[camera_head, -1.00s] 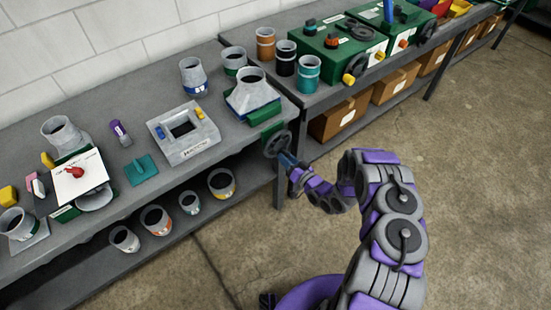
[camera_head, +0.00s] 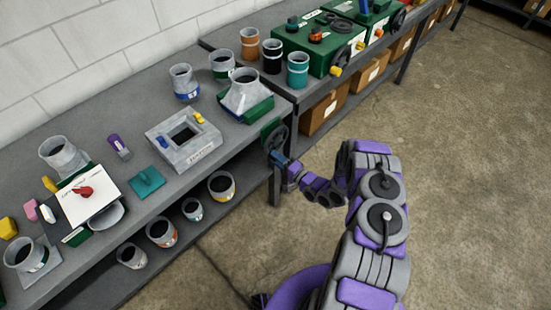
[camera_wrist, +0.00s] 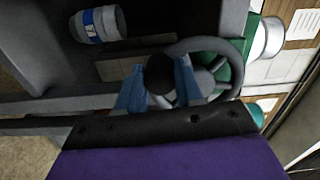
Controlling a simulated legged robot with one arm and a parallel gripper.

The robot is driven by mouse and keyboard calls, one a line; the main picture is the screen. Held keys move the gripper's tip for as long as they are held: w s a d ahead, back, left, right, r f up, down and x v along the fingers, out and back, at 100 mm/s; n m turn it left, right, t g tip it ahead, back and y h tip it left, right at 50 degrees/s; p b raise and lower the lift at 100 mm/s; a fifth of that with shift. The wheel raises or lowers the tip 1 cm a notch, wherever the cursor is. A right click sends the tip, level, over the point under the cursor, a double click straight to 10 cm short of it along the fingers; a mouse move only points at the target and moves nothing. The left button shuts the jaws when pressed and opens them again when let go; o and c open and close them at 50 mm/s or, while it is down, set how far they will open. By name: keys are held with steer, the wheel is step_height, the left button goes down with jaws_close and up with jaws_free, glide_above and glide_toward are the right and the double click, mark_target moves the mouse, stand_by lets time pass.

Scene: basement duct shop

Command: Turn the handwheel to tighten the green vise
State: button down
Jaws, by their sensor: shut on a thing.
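The green vise (camera_head: 258,110) sits at the right front edge of the grey bench, with a grey square-to-round duct fitting (camera_head: 245,90) between its jaws. Whether the jaws touch the fitting cannot be told. The dark handwheel (camera_head: 274,135) stands on the vise's front side, beyond the bench edge. My gripper (camera_head: 283,160) reaches it from the front. In the wrist view the blue fingers of my gripper (camera_wrist: 159,82) are on either side of a dark round knob (camera_wrist: 159,72) at the left of the handwheel rim (camera_wrist: 230,52). Green vise body shows through the spokes.
A grey square-holed block (camera_head: 184,152) and several fittings stand on the bench (camera_head: 105,110). More collars sit on its lower shelf. A second bench with green machines (camera_head: 330,45) and cardboard boxes (camera_head: 325,108) adjoins at right. Open concrete floor (camera_head: 460,180) lies right.

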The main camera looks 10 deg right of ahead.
mark_target(267, 150)
steer(key=r+m, duration=0.1)
steer(key=m, duration=0.1)
steer(key=a+m+p, duration=0.1)
steer(key=m, duration=0.1)
steer(key=s+r+m+p, duration=0.1)
steer(key=m, duration=0.1)
steer(key=shift+a+r, duration=0.3)
steer(key=shift+r, duration=0.05)
steer(key=shift+s+r+m+p, duration=0.1)
steer(key=shift+r+m+p, duration=0.45)
steer(key=shift+m, duration=0.65)
steer(key=shift+r+m, duration=0.4)
steer(key=shift+m, duration=0.3)
steer(key=shift+r, duration=0.1)
steer(key=c, duration=0.7)
jaws_free()
steer(key=shift+c, duration=0.2)
